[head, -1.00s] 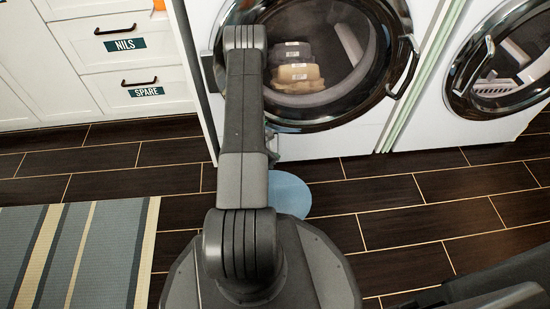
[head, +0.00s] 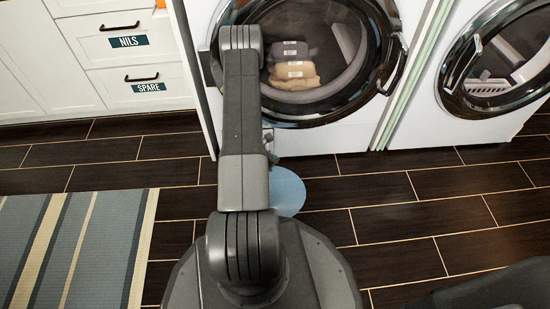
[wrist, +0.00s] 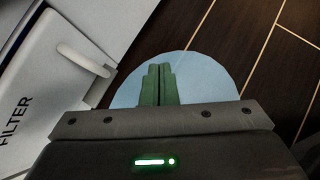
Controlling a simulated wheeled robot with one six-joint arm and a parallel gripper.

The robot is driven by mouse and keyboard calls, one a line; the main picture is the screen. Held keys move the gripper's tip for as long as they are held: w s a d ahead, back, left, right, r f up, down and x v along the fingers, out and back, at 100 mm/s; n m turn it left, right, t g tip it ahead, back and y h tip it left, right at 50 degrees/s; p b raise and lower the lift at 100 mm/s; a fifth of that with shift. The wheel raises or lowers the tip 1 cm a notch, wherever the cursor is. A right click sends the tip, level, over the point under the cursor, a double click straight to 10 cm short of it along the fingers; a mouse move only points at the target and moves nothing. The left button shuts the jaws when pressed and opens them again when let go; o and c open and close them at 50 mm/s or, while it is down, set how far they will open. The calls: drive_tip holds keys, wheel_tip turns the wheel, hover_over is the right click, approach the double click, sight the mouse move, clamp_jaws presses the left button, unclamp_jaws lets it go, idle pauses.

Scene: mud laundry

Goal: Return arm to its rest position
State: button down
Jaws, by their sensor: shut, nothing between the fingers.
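My gripper (wrist: 158,72) shows in the wrist view with its two green fingers together and nothing between them. It points down over a light blue round patch (wrist: 205,80) on the floor. In the head view my arm reaches forward from my base toward the left washer, and the gripper itself is mostly hidden behind the arm. The blue round patch (head: 287,192) shows just right of the arm.
The left washer (head: 330,138) has a closed round door (head: 385,60) with folded bundles (head: 292,75) visible behind the glass. Another machine (head: 440,125) stands at right. White drawers (head: 85,85) stand at left. A striped rug (head: 110,235) lies on the dark tiled floor (head: 420,220).

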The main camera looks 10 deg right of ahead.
drive_tip(key=s+r+p, duration=0.2)
drive_tip(key=s+r, duration=0.3)
drive_tip(key=r, duration=0.1)
drive_tip(key=shift+s, duration=0.25)
drive_tip(key=shift+d, duration=0.1)
